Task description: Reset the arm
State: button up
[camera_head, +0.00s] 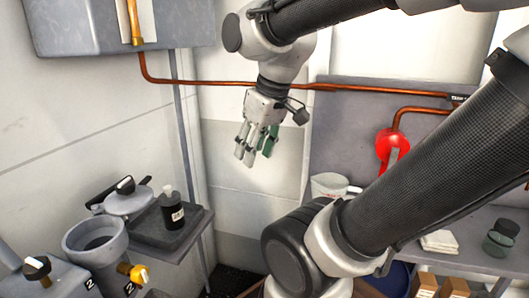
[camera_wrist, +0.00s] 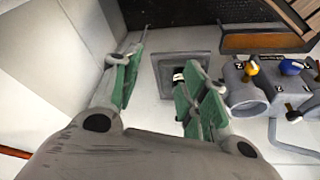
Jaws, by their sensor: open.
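My gripper (camera_head: 256,144) hangs from my arm in the upper middle of the head view, fingers pointing down. It is open and nothing shows between its fingers. In the wrist view my gripper (camera_wrist: 160,85) shows its green-lined fingers spread apart. My gripper is apart from both. In the wrist view the tray (camera_wrist: 203,45) shows partly behind the fingers.
Left of the tray are a round grey pipe fitting (camera_head: 95,243) and valves with a yellow knob (camera_head: 138,273). A copper pipe (camera_head: 215,84) runs along the wall. At right are a red round object (camera_head: 391,146), a white jug (camera_head: 329,185) and a dark jar (camera_head: 499,242).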

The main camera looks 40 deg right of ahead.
jog(key=shift+s+d+f+m+t+h, duration=0.2)
jog(key=shift+s+d+m, duration=0.1)
jog(key=shift+s+m, duration=0.25)
jog(key=shift+s+d+f+m+t+h, duration=0.15)
jog(key=shift+s+d+m, duration=0.15)
jog(key=shift+s+m, duration=0.2)
dwell(0.5)
